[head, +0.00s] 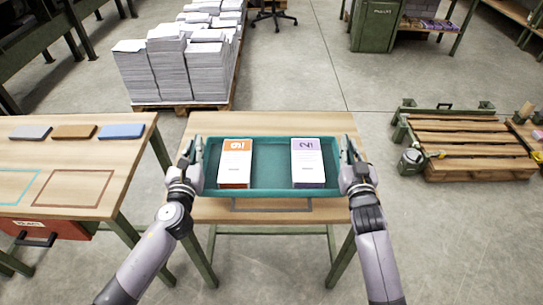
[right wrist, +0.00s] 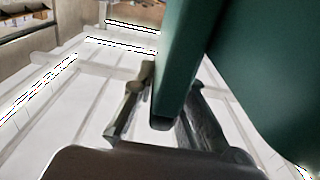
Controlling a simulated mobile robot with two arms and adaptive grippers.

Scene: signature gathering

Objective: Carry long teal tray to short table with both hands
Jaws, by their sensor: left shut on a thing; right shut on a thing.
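The long teal tray (head: 265,191) is level over the short wooden table (head: 270,124) in the head view. I cannot tell whether it touches the tabletop. Inside it lie an orange-and-white booklet stack (head: 235,163) at the left and a purple-and-white one (head: 308,163) at the right. My left gripper (head: 195,160) is shut on the tray's left end. My right gripper (head: 348,160) is shut on its right end. In the right wrist view, the fingers of my right gripper (right wrist: 165,115) close around the teal tray wall (right wrist: 182,60).
A longer wooden table (head: 110,145) stands at the left with grey, brown and blue blocks and marked outlines on top. Paper stacks (head: 170,70) stand on a pallet behind. A wooden pallet-like crate (head: 470,150) sits on the floor at the right. Floor between is clear.

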